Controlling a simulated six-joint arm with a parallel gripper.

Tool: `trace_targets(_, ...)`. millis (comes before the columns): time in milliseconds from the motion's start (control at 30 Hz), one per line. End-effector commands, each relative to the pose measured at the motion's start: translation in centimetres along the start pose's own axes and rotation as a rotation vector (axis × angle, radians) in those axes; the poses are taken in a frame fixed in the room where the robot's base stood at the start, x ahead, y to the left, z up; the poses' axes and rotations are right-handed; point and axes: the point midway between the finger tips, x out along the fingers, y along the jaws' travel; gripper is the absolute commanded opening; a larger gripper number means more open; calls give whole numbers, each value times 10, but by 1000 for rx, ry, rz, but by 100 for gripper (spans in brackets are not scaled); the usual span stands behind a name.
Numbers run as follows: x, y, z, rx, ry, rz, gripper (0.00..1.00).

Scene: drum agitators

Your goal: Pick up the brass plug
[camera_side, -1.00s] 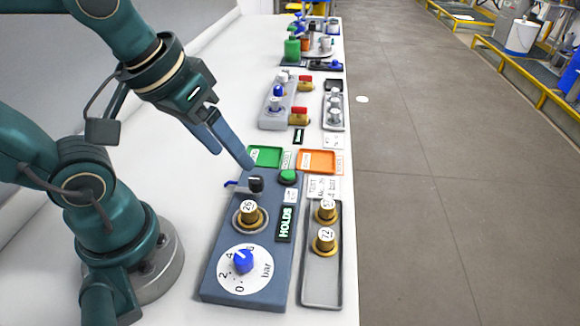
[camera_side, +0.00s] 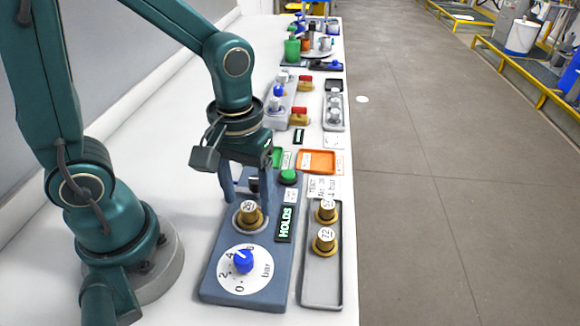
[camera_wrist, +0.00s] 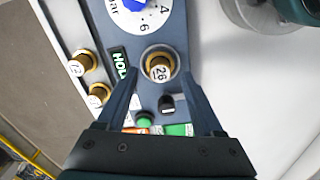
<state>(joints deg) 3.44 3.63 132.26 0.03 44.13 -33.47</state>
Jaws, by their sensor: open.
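A brass plug marked 26 (camera_side: 249,213) stands upright in a round seat on the blue-grey panel (camera_side: 222,268). It also shows in the wrist view (camera_wrist: 160,67), between and just beyond my fingertips. My gripper (camera_side: 250,192) is open and points down, its fingers spread to either side just behind the plug; in the wrist view (camera_wrist: 162,77) the jaws are empty. Two more brass plugs, one marked 72 (camera_side: 324,241) and another behind it (camera_side: 326,210), stand in the grey tray (camera_side: 321,288) to the right. Whether the fingers touch anything is unclear.
Green and orange (camera_side: 317,161) trays lie behind. More fixtures stand farther back along the bench. White bench to the left is bare.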

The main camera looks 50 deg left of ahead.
Motion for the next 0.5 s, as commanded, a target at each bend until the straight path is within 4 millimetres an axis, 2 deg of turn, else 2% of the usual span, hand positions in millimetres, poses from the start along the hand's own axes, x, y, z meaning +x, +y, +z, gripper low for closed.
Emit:
trace_targets(167,11,-1,1,0,-2,-1,69)
trace_targets(433,12,0,0,0,1,0,69)
trace_targets(467,12,0,0,0,1,0,61)
trace_targets(500,12,0,0,0,1,0,46)
